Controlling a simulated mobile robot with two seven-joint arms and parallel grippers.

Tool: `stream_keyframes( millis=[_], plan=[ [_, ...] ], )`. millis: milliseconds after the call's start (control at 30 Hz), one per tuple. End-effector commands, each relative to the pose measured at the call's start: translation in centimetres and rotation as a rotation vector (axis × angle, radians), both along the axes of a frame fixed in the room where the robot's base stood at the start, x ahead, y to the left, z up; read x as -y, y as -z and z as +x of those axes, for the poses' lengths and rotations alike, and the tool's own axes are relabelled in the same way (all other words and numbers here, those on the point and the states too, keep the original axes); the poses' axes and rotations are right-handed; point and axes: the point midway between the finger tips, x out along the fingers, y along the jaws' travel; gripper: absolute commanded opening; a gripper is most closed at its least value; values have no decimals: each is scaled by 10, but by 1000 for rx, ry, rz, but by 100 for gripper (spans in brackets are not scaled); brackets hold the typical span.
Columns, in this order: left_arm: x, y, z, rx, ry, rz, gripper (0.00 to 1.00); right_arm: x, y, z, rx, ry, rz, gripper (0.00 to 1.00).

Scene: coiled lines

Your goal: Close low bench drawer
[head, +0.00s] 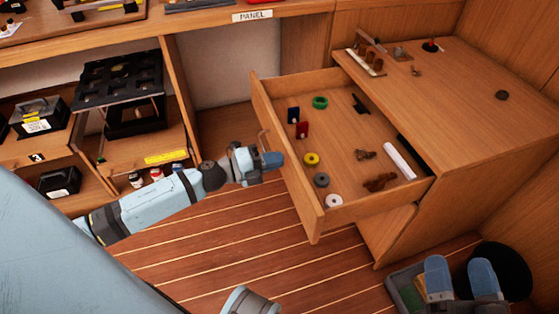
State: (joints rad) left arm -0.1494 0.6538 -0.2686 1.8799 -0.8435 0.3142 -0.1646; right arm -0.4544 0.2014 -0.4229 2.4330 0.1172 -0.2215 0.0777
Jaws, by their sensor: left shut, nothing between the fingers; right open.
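The low bench drawer (300,195) stands pulled out to the left from the wooden bench (465,105). Its inside shows, with several tape rolls, small red and dark blue pieces and a white roll in it. A thin handle (262,138) is on its front face. My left gripper (271,160) is shut and empty at the outer side of the drawer front, just below the handle in the picture. I cannot tell whether it touches the front. My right gripper (462,279) is open at the bottom right, away from the drawer, its blue fingers apart.
A grey bin (405,282) and a black round object (508,268) are on the floor around my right gripper. Shelves with black cases (38,118) stand at the left. Small parts lie on the bench top. Plank floor (225,255) below the drawer is clear.

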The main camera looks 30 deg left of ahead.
Motion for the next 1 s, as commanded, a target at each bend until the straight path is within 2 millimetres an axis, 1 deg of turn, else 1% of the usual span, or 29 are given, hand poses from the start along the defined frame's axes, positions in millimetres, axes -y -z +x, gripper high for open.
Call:
stream_keyframes(
  millis=[33,167,667,767,867,1000],
  plan=[
    [3,0,4,1,0,0,0,0,3,0,-6,-1,-2,71],
    [7,0,9,0,1,-1,0,0,4,0,-12,-3,-6,71],
    [11,-1,12,-1,0,-2,0,0,0,1,-6,-2,-6,71],
    [16,-3,19,1,-1,-2,0,1,-5,1,3,0,-4,71],
    [25,-4,31,1,-1,-2,0,1,-12,1,23,5,4,71],
    [45,-5,54,2,0,-2,0,3,-22,-1,55,19,20,71]
  ],
)
